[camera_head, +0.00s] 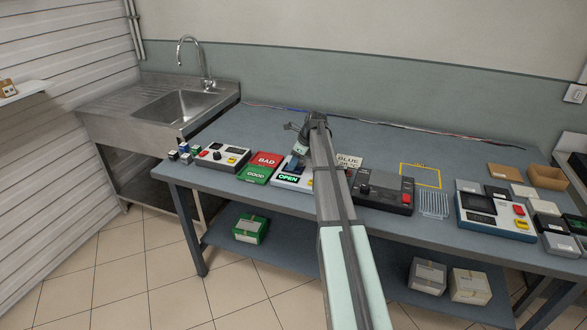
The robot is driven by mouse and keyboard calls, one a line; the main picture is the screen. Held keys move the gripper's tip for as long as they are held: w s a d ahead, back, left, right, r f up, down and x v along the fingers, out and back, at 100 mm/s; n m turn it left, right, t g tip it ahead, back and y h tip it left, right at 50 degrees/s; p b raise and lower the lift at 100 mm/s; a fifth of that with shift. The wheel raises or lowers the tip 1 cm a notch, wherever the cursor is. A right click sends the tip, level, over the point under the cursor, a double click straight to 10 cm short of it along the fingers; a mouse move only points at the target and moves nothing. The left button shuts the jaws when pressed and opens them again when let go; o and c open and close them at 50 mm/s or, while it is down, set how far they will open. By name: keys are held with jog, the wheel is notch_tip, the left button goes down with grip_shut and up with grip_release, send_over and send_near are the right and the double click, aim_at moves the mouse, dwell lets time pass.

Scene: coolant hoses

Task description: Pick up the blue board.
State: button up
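My arm reaches from the bottom of the view over the blue-grey bench. A white card reading BLUE (348,160) stands right of the arm. The arm hides part of the bench and the device's right side.
Red BAD (266,160) and green GOOD (253,175) pads lie left of the device, beside a control box (222,158). A dark console (383,191) and a finned rack (433,205) are on the right. A yellow outline (420,175) marks empty bench.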

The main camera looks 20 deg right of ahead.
jog(key=shift+c, duration=0.2)
grip_shut()
jog(key=shift+r, duration=0.15)
